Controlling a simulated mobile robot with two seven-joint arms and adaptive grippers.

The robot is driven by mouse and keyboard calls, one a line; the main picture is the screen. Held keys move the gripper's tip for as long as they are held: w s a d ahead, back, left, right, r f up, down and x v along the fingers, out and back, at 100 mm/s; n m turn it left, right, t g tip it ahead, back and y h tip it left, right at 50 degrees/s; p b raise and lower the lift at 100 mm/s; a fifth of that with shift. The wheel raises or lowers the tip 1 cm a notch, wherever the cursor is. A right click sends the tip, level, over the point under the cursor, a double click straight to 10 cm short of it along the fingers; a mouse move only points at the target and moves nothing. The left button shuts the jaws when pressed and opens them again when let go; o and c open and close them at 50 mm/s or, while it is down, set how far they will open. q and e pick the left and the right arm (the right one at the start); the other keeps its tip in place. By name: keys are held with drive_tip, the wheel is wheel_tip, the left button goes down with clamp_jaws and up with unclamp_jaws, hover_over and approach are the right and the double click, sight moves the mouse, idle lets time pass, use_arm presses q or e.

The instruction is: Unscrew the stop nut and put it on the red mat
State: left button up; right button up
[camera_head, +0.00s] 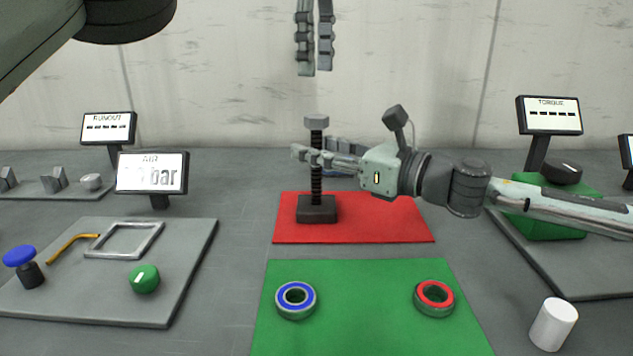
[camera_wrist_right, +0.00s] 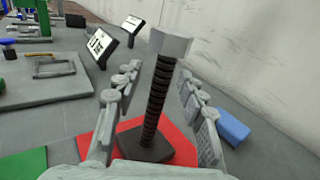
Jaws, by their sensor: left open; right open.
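The stop nut (camera_head: 317,122) is a grey cap on top of an upright black threaded screw (camera_head: 316,180). The screw rises from a dark square base (camera_head: 317,209) on the red mat (camera_head: 385,218). In the right wrist view the nut (camera_wrist_right: 170,43) sits at the screw's top. My right gripper (camera_head: 318,152) is open around the screw, below the nut, with one finger on each side; whether they touch it is unclear. My left gripper (camera_head: 314,68) is open and empty, pointing down above the nut, apart from it.
A green mat (camera_head: 355,310) in front holds a blue-ringed bearing (camera_head: 296,299) and a red-ringed bearing (camera_head: 435,298). A white cylinder (camera_head: 553,324) stands front right. Panels with displays flank both sides. A blue block (camera_wrist_right: 232,127) lies behind the screw.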

drive_tip(key=shift+w, duration=0.1)
clamp_jaws()
idle(0.5)
